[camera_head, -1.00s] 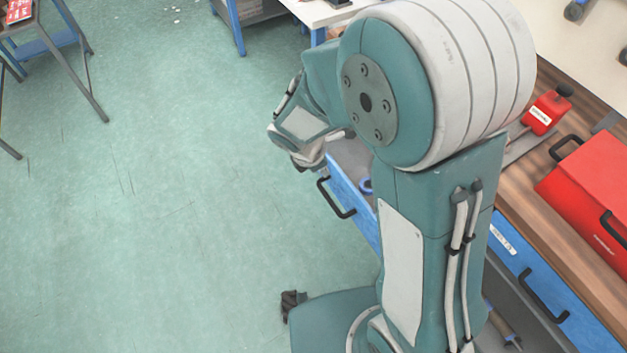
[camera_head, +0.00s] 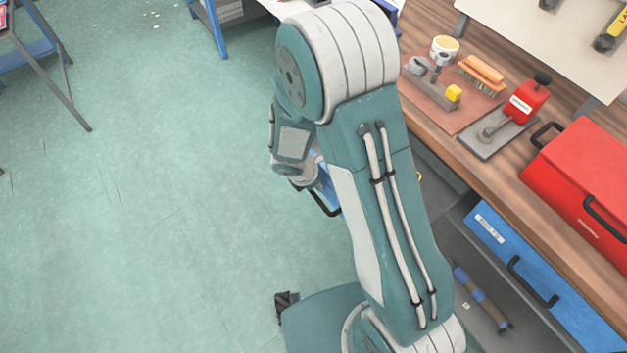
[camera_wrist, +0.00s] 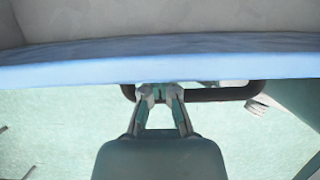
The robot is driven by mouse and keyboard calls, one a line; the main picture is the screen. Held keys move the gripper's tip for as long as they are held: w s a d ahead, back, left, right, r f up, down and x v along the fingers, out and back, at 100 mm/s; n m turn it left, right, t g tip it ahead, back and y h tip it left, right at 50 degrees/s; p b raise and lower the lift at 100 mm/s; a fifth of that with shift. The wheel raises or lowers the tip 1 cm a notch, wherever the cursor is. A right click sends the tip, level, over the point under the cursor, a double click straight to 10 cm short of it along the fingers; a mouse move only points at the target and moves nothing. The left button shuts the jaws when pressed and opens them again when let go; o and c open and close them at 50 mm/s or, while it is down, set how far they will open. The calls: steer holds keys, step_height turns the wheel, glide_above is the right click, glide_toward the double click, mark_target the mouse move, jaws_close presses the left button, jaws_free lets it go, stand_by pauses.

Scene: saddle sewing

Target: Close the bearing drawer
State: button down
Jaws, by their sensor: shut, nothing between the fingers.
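A blue drawer with a black bar handle (camera_head: 324,203) stands pulled out on the far side of my arm in the head view; my arm hides most of it. In the wrist view the blue top edge of its front (camera_wrist: 160,62) runs across the picture, with part of its grey inside above. The handle (camera_wrist: 215,94) shows below that edge. My gripper (camera_wrist: 161,93) is shut and empty, its fingertips at the drawer front beside the handle's left part. I cannot tell whether they touch it. In the head view the wrist hangs by the handle, fingertips unclear.
A wooden workbench (camera_head: 455,165) runs along the right, with a red toolbox (camera_head: 585,175), a red press (camera_head: 520,105) and a brush (camera_head: 482,75) on it. Another blue drawer (camera_head: 540,275) sits under the bench.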

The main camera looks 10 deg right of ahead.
stand_by(0.3)
steer(key=w+d, duration=0.2)
steer(key=d, duration=0.3)
steer(key=w+d, duration=0.2)
steer(key=d, duration=0.4)
steer(key=w+d, duration=0.3)
steer(key=d, duration=0.3)
steer(key=shift+w+d, duration=0.1)
steer(key=shift+r, duration=0.1)
